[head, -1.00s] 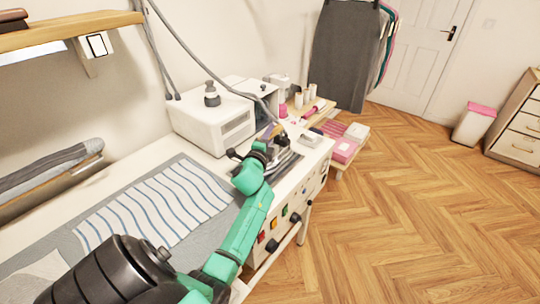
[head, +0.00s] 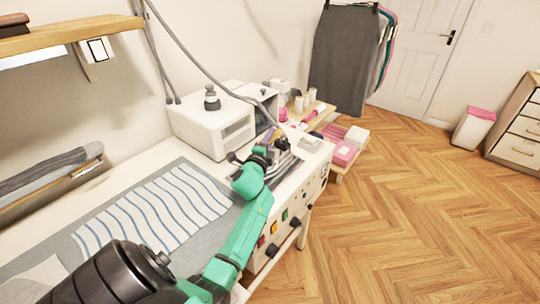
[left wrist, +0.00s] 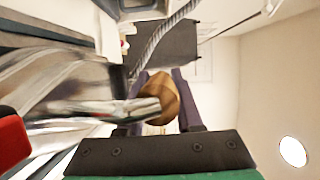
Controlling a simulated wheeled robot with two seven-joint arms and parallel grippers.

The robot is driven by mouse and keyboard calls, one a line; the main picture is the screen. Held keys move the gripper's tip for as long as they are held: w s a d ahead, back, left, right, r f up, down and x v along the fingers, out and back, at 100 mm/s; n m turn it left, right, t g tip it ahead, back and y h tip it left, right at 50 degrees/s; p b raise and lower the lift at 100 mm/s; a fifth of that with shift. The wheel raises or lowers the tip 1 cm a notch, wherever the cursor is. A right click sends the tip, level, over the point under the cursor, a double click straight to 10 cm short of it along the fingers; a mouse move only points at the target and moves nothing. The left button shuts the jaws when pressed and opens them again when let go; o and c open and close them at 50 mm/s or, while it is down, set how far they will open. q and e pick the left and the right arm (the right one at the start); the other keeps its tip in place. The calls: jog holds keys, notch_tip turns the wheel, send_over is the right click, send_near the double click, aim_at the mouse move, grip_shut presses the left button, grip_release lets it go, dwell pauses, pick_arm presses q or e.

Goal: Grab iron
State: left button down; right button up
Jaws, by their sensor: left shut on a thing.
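The iron has a shiny metal body (left wrist: 75,95) and a brown wooden handle (left wrist: 161,97) in the left wrist view. My left gripper (left wrist: 162,82) is shut on the handle, with one dark finger on each side of it. In the head view, my left gripper (head: 272,138) is at the iron over the right end of the worktable. The iron is small there and partly hidden by the gripper and wrist. I cannot tell whether its base touches the rest below. My right gripper is not in view.
A white steam unit (head: 212,128) stands behind the iron on the worktable. A grey cable (head: 222,84) hangs down toward the iron. A striped cloth (head: 150,210) lies on the grey ironing pad (head: 30,245). A low shelf (head: 345,165) with pink boxes stands beyond. The wooden floor (head: 410,230) is clear.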

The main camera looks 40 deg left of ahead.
pick_arm(q)
jog(key=shift+r, duration=0.35)
